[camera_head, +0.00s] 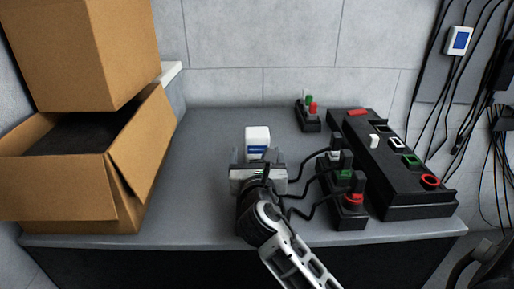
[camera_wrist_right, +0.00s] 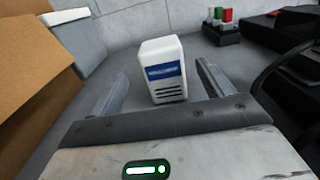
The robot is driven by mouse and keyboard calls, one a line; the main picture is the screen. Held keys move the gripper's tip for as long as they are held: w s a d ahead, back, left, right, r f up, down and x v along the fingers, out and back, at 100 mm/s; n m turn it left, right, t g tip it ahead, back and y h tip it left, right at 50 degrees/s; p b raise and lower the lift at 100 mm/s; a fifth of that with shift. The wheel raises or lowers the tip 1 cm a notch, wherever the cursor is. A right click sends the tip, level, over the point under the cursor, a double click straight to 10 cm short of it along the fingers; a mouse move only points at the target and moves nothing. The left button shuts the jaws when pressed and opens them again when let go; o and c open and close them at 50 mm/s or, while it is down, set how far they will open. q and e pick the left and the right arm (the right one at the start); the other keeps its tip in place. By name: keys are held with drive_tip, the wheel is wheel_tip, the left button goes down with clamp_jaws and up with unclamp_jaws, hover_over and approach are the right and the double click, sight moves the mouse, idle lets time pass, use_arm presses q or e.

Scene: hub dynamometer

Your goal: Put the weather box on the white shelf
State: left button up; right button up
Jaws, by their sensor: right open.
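The weather box (camera_head: 257,138) is a small white box with a blue label, standing upright on the grey worktop. In the right wrist view the weather box (camera_wrist_right: 162,70) stands between the two spread fingers, with its label and dark slots facing the camera. My right gripper (camera_head: 258,158) is open around or just in front of it; I cannot tell if the fingers touch it. The white shelf (camera_head: 171,73) shows only as a short edge behind the cardboard boxes at left; a white ledge, likely the same shelf, shows in the right wrist view (camera_wrist_right: 68,15). My left gripper is not in view.
An open cardboard box (camera_head: 65,190) and another carton (camera_head: 90,50) above it fill the left side. A black strip with coloured plugs (camera_head: 346,195) and a long black unit (camera_head: 400,175) stand at right, with cables near my right gripper. The worktop (camera_head: 205,160) left of the gripper is clear.

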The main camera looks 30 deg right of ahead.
sight(257, 145)
drive_tip(key=x, duration=0.4)
drive_tip(key=shift+w+d+r, duration=0.2)
drive_tip(key=shift+w+d, duration=0.05)
drive_tip(key=shift+d, duration=0.05)
drive_tip(key=c, duration=1.3)
drive_tip(key=shift+r, duration=0.1)
drive_tip(key=shift+c, duration=0.2)
